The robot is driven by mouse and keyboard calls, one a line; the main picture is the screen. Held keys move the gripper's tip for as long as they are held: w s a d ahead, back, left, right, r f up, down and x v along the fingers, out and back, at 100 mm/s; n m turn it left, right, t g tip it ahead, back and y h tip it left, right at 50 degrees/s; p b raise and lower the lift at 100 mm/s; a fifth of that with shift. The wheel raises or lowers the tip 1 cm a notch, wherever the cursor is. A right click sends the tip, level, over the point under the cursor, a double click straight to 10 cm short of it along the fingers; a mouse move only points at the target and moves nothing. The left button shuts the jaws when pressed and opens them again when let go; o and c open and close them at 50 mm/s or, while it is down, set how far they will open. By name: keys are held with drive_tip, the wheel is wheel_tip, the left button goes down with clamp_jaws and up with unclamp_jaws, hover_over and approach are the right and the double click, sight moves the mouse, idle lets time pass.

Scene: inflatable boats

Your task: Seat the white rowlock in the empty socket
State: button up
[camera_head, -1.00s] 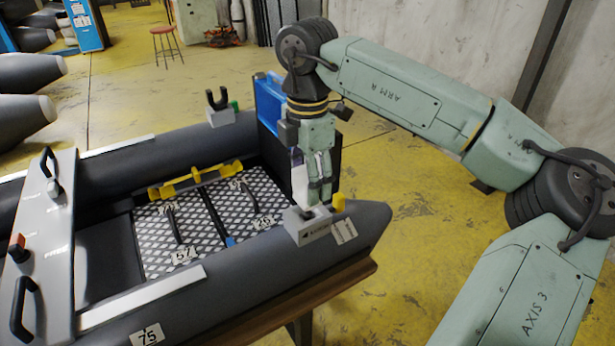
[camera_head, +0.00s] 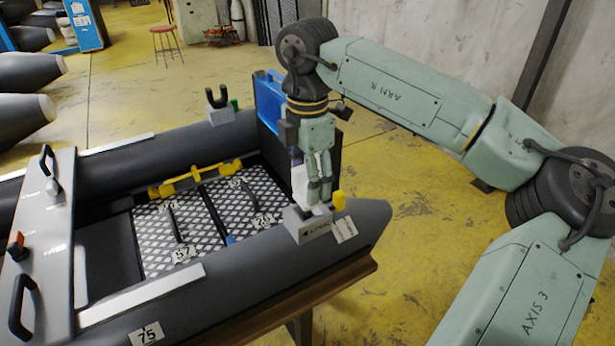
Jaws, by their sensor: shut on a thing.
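My gripper (camera_head: 318,192) points straight down at the near tube of the grey boat and is shut on the white rowlock (camera_head: 299,184). Directly below is a grey socket block (camera_head: 308,228) on the near tube. The fingertips are at the top of this block, and I cannot tell whether the rowlock's pin is in the hole.
A yellow bar (camera_head: 195,178) lies inside the boat.

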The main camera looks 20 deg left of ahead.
drive_tip(key=shift+f+b, duration=1.1)
drive_tip(key=shift+f, duration=0.2)
drive_tip(key=o, duration=1.3)
drive_tip(key=shift+r, duration=0.15)
